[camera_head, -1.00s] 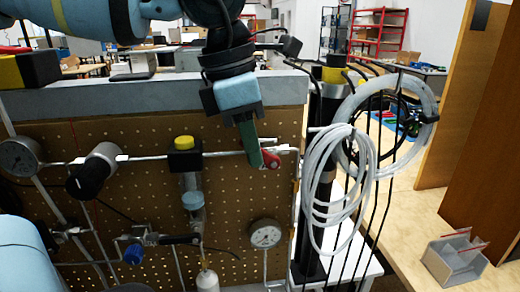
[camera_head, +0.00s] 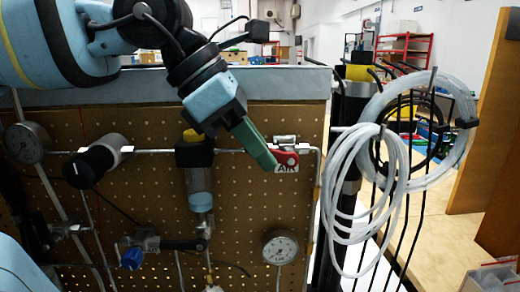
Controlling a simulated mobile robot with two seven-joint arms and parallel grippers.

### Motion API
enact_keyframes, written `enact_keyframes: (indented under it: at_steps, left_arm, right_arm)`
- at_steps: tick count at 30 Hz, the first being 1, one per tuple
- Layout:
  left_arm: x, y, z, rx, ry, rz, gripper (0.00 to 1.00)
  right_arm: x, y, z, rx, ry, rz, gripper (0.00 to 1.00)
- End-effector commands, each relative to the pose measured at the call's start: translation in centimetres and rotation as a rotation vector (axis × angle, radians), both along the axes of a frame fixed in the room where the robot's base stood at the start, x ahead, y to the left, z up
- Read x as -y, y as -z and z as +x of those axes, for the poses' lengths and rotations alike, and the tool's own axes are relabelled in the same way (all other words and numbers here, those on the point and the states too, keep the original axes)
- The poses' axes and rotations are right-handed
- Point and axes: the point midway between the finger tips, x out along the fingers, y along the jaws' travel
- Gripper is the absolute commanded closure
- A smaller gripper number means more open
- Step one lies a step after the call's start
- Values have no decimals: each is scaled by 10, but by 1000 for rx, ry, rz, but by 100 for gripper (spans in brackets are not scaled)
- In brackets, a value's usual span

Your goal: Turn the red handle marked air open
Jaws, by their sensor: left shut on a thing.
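The red handle (camera_head: 287,162) with a white AIR label is on a valve at the right end of the horizontal pipe (camera_head: 235,151) on the perforated brown panel. My left gripper (camera_head: 268,160) reaches down from the upper left, tilted, with its green fingers at the left end of the handle. It is shut on the handle; the fingers hide that end. The labelled part of the handle shows to the right of the fingers. My right gripper is not in view.
A round gauge (camera_head: 280,248) sits below the handle. A black-and-yellow regulator (camera_head: 194,150) and a black knob (camera_head: 91,164) are to the left. Coiled white tubing (camera_head: 362,190) hangs on a stand just right of the panel.

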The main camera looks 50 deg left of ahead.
Motion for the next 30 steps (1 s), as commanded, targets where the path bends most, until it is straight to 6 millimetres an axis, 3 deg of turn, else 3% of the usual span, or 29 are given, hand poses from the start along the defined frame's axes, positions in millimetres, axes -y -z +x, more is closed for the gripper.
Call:
enact_keyframes:
  at_steps: [5,6,8,23,30]
  left_arm:
    - [0,-1,0,1,-1,0,100]
    - [0,-1,0,1,-1,0,88]
    - [0,-1,0,1,-1,0,83]
    - [0,0,0,-2,0,1,83]
    - [1,-6,0,-49,-2,43,83]
  right_arm:
    - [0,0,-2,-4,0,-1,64]
    - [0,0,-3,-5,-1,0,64]
    - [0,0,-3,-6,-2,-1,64]
    - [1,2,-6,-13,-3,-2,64]
    - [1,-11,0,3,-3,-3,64]
